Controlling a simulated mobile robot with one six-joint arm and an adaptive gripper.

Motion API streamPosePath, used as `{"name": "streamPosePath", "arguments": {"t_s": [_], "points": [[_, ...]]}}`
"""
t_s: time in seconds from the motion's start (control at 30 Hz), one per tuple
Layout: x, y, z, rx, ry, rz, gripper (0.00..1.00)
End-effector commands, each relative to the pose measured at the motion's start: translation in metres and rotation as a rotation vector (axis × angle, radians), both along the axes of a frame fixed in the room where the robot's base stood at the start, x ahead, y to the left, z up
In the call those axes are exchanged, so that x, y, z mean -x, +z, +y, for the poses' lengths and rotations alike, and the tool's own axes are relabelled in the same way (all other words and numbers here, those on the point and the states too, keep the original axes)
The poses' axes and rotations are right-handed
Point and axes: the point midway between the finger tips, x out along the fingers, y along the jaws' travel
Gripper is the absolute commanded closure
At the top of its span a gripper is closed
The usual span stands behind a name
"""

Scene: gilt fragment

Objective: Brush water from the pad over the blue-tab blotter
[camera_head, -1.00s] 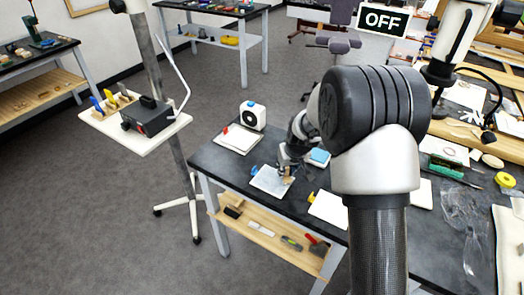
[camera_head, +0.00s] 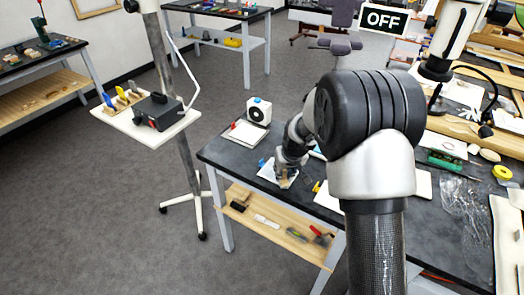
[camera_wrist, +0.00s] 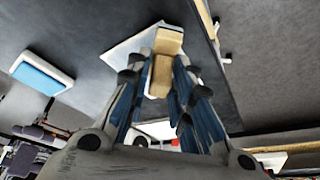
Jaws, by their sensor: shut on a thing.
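My gripper (camera_head: 286,169) is shut on a tan wooden brush (camera_wrist: 161,72), with the fingers on both sides of its handle in the wrist view. The brush end (camera_head: 284,183) is over the white blotter with the blue tab (camera_head: 266,173), at the front edge of the dark bench. I cannot tell whether the bristles touch the sheet. The blotter also shows behind the brush in the wrist view (camera_wrist: 128,50). The water pad (camera_wrist: 42,71) is blue in a white tray, left of the brush in the wrist view; my arm mostly hides it in the head view.
A red-tab blotter (camera_head: 240,136) and a white device with a black dial (camera_head: 258,111) stand to the left. A yellow-tab blotter (camera_head: 328,198) lies right of the brush. A stand with a white tray (camera_head: 130,122) is beyond the bench's left end.

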Motion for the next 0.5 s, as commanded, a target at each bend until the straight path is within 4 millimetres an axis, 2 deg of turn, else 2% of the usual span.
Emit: {"name": "streamPosePath", "arguments": {"t_s": [0.07,0.17,0.5], "points": [[0.000,0.005,0.000,0.000,0.000,0.000,0.98],[-0.001,0.025,0.000,0.001,-0.001,-0.003,0.98],[-0.002,0.054,0.000,0.001,0.000,-0.002,0.98]]}}
